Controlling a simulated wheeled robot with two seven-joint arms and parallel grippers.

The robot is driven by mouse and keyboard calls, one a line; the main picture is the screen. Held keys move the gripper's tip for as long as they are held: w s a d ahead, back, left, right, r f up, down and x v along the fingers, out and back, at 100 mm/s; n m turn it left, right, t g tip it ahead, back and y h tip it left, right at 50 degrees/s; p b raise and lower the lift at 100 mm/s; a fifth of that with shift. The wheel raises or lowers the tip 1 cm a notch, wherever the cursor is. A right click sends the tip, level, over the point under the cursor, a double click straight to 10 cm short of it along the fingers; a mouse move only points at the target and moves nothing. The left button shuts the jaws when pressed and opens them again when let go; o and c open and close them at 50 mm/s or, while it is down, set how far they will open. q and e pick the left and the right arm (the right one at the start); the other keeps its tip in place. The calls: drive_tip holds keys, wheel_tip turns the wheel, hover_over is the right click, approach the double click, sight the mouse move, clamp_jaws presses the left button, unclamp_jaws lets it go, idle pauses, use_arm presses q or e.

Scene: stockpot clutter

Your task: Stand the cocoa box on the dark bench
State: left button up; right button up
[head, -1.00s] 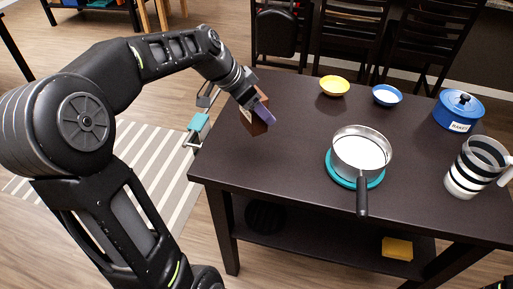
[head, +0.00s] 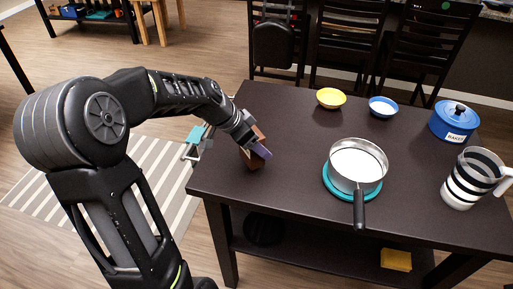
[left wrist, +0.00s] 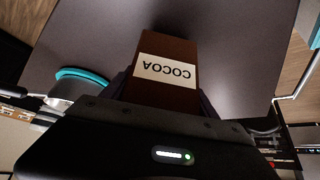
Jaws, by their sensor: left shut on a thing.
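The brown cocoa box (head: 249,161) is at the left part of the dark bench (head: 290,120). My left gripper (head: 258,147) is shut on it, and its purple finger covers part of the box. In the left wrist view the box (left wrist: 166,94) sits between the fingers, its white COCOA label upside down in the picture. The box looks roughly upright and slightly tilted in the head view. Its lower end is at or just above the bench top; I cannot tell whether they touch. My right gripper is not in view.
A steel saucepan (head: 356,163) stands on a teal trivet (head: 331,192), right of the box. Bare bench surrounds the box.

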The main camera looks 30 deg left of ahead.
use_arm(q)
wheel_tip(320, 180, down, 2)
drive_tip(key=shift+f, duration=0.15)
drive_tip(key=o, duration=1.6)
